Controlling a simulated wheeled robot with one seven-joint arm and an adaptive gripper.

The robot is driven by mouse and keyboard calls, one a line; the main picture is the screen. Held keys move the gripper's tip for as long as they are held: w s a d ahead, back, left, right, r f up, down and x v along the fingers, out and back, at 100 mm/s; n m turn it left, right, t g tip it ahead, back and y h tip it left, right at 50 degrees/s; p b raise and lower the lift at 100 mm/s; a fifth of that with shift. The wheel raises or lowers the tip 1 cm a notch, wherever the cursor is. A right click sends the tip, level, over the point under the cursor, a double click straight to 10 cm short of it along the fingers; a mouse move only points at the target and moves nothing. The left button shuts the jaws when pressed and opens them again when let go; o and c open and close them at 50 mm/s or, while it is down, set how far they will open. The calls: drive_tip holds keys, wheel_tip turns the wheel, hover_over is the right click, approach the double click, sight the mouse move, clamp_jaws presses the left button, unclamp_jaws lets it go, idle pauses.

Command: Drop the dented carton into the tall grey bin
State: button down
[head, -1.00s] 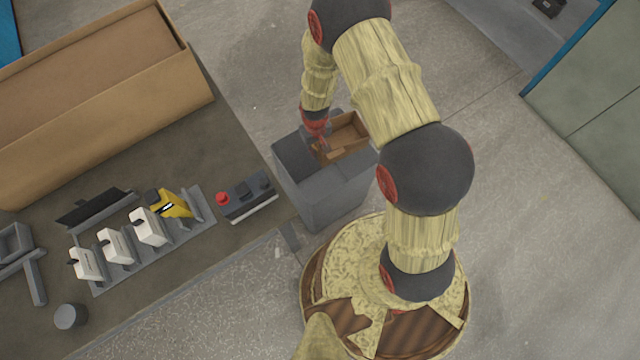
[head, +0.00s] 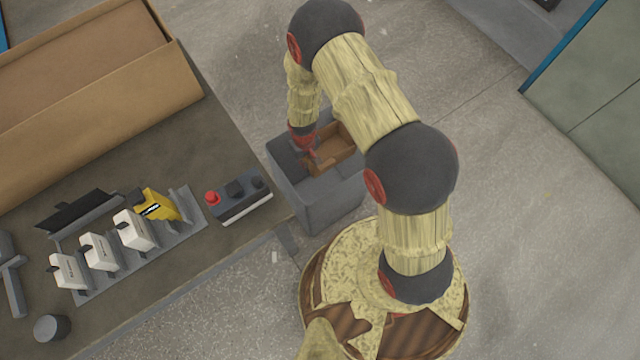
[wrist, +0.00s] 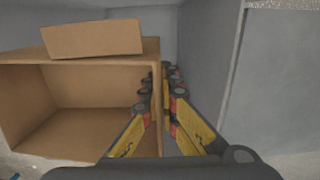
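The dented carton (head: 335,158) is an open brown cardboard box at the mouth of the tall grey bin (head: 325,203) in the head view. In the wrist view the carton (wrist: 85,95) fills the left side, its opening facing the camera and a flap standing at its top. Grey bin walls (wrist: 205,60) show beside and behind it. My gripper (wrist: 162,85) has its yellow fingers closed around the carton's right wall. In the head view my gripper (head: 307,155) is at the carton's left side. How deep the carton sits in the bin is unclear.
The workbench (head: 185,250) left of the bin holds a control box with a red button (head: 240,198), a rack of white batteries (head: 100,250), a yellow tool (head: 158,205) and a large cardboard box (head: 95,80). Floor is clear at right.

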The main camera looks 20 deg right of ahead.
drive_tip(key=c, duration=2)
unclamp_jaws()
drive_tip(key=shift+o, duration=0.2)
drive_tip(key=shift+r, duration=0.15)
wheel_tip(320, 180, up, 12)
drive_tip(key=shift+f, duration=0.1)
